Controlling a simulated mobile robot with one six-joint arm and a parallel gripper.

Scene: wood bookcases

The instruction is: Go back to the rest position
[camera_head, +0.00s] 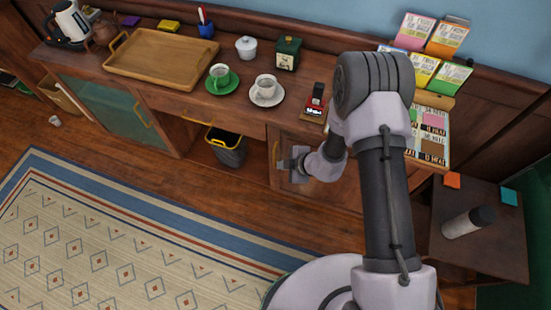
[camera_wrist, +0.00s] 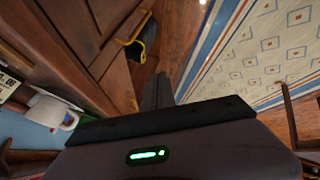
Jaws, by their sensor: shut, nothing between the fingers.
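My gripper (camera_head: 294,165) is in front of the long wooden sideboard (camera_head: 228,116), below its top edge and near a lower cabinet door. In the wrist view my gripper (camera_wrist: 158,90) points down past the sideboard front towards the floor. Its fingers are together and hold nothing. My arm rises on the right of the head view and hides part of the sideboard top and wall behind it.
On the sideboard are a wooden tray (camera_head: 113,64), green cup (camera_head: 219,73), white cup (camera_head: 265,86), lidded white pot (camera_head: 246,45), green canister (camera_head: 288,48) and kettle (camera_head: 68,22). A bin (camera_head: 226,150) stands in an open bay. A bottle (camera_head: 468,221) lies at right. The patterned rug (camera_head: 115,245) is clear.

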